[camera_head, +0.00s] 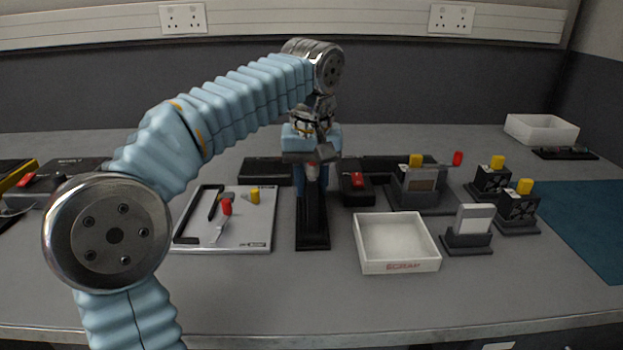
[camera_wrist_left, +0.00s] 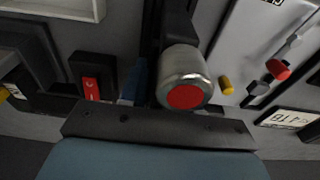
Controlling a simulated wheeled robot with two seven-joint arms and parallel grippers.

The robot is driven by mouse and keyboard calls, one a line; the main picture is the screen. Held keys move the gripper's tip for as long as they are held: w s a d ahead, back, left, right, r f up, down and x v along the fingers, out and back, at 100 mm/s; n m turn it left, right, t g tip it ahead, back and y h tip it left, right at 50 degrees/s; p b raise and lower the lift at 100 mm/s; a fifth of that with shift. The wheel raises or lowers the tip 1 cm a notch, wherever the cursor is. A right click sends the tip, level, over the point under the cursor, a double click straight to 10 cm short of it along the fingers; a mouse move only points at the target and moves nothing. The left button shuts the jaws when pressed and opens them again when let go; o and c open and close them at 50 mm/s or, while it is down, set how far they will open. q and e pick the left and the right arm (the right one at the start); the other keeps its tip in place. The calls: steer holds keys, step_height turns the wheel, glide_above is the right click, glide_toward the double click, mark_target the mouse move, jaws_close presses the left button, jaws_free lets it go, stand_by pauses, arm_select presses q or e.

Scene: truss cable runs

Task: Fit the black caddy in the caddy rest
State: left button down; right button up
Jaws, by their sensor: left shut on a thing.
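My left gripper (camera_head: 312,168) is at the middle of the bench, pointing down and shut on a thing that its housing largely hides. A metal cylinder with a red end (camera_wrist_left: 184,94) is close under the gripper in the left wrist view. Directly below the gripper stands a long black upright piece (camera_head: 313,222) with a flat base; it also shows behind the cylinder in the left wrist view (camera_wrist_left: 178,22). I cannot tell whether this piece is the black caddy or the caddy rest, nor whether the cylinder touches it. My right gripper is not in view.
A white board (camera_head: 262,226) with tools lies left of the black piece. A white scrap tray (camera_head: 398,268) is at right front. A black box with a red switch (camera_head: 357,190) stands close right. Black blocks with yellow knobs (camera_head: 518,208) stand farther right. The front bench is clear.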

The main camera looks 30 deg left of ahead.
arm_select(q)
steer(key=shift+c, duration=2.1)
jaws_free()
steer(key=shift+r, duration=0.15)
step_height(320, 180, up, 3)
steer(key=shift+f+p, duration=0.15)
steer(key=shift+p, duration=1.1)
steer(key=shift+r, duration=2.3)
